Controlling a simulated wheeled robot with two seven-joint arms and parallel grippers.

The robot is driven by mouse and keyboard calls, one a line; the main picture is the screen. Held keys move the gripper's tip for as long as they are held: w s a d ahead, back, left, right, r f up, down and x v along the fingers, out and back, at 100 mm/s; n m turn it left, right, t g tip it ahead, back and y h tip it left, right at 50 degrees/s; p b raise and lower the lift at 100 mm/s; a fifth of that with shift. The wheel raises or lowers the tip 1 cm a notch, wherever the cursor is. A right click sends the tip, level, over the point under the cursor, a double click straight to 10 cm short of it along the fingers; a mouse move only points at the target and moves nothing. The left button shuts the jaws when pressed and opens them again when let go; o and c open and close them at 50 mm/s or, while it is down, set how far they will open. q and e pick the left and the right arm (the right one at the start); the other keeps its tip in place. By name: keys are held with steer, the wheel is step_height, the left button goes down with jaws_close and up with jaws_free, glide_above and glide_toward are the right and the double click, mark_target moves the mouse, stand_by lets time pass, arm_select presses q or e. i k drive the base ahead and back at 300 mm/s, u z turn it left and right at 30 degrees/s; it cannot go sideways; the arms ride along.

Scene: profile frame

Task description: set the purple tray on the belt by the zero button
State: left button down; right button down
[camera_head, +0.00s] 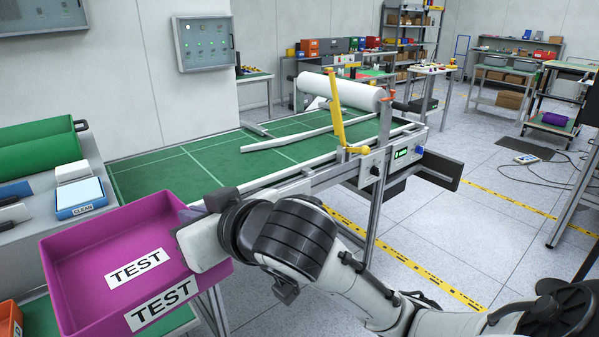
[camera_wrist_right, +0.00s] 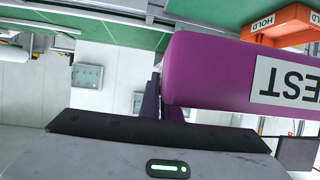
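The purple tray (camera_head: 100,240) with white TEST labels is at the lower left in the head view, its open top facing up. Its outer wall and an upside-down label fill the right of the right wrist view (camera_wrist_right: 210,75). My right gripper (camera_head: 192,214) is at the tray's right wall, its fingers (camera_wrist_right: 165,108) closed on the rim; the contact is partly hidden. The green belt (camera_head: 160,173) with white lines lies behind the tray. A control box (camera_head: 376,170) with a button and a small green display (camera_head: 401,152) is on the belt frame's right end. My left gripper is out of view.
A white roll (camera_head: 340,90) and yellow lever (camera_head: 337,110) stand at the belt's far right. An orange HOLD bin (camera_wrist_right: 279,27) is near the tray. The belt's left part is clear.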

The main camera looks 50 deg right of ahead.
mark_target(230, 175)
steer(key=z, duration=0.9)
steer(key=k, duration=0.45)
steer(key=z, duration=1.1)
steer(key=i, duration=0.7)
steer(key=u, duration=0.5)
steer(key=i, duration=1.15)
steer(key=u, duration=1.5)
steer(key=i, duration=0.35)
steer(key=u, duration=0.2)
